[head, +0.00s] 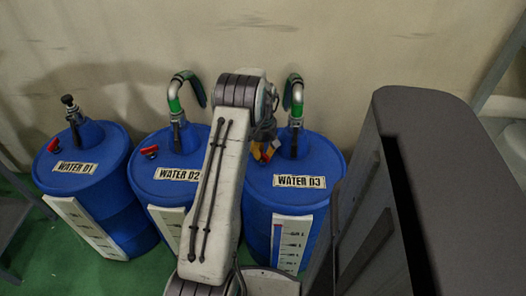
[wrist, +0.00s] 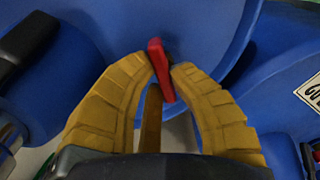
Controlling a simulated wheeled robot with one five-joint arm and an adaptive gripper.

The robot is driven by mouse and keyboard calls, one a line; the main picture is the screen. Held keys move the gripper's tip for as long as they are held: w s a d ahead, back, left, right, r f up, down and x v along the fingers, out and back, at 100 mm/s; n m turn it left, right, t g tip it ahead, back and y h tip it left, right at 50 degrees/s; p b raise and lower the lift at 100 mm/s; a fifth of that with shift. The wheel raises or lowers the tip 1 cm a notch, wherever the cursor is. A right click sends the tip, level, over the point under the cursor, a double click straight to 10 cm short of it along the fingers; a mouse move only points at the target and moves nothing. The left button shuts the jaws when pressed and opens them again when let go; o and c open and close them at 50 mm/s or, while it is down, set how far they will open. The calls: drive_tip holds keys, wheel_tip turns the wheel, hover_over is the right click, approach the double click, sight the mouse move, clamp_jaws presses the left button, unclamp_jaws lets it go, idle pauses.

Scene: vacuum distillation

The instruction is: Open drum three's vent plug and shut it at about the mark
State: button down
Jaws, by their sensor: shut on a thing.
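Drum three (head: 310,200) is the blue drum labelled WATER 03 at the right of the row in the head view. A white level scale (head: 291,243) with dark markings and a blue column runs down its front; the markings are too small to read. My gripper (head: 264,150) is at the drum's top, partly hidden by my arm. In the wrist view, the yellow fingers of my gripper (wrist: 165,72) are shut on the red vent plug (wrist: 160,68), whose handle stands between the fingertips. The plug's base is hidden in the wrist view.
Drums one (head: 85,190) and two (head: 150,190) stand to the left, each with a red plug and a scale. A hose with a green band (head: 296,100) rises from drum three. A tall dark grey cabinet-like block (head: 430,190) stands close on the right. The wall is behind.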

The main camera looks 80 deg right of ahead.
sight(262, 152)
drive_tip(key=shift+n, duration=0.7)
drive_tip(key=c, duration=1.1)
unclamp_jaws()
drive_tip(key=shift+r, duration=0.1)
wheel_tip(262, 152, up, 12)
drive_tip(key=shift+f, duration=0.15)
